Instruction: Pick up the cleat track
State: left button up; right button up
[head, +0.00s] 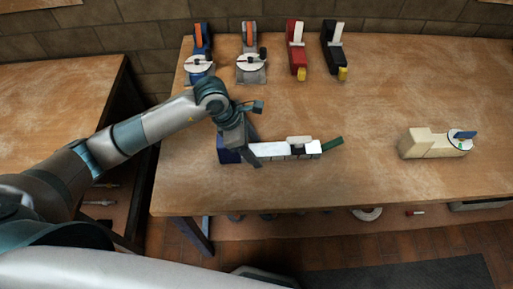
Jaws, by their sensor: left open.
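A long, low piece lies across the middle of the table, with a dark blue block at its left end, a row of white blocks and a green tip at its right end. It looks like the cleat track (275,150), though the view does not settle the name. My left gripper (258,133) is open at the left part of this piece, over or beside its blue end. One finger hides part of the blue and white join. I cannot tell whether the finger touches it. My right gripper is not in view.
Along the back of the table (370,190) stand a blue-orange device (201,45), a grey-orange device (250,65), a red device (297,55) and a black device (333,50). A cream device (430,145) with a blue-topped disc lies at right. The front right tabletop is clear.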

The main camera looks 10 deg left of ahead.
aim_at(265, 148)
pick_arm(q)
jog(key=c, duration=1.4)
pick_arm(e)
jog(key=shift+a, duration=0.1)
pick_arm(q)
jog(key=shift+r, duration=0.25)
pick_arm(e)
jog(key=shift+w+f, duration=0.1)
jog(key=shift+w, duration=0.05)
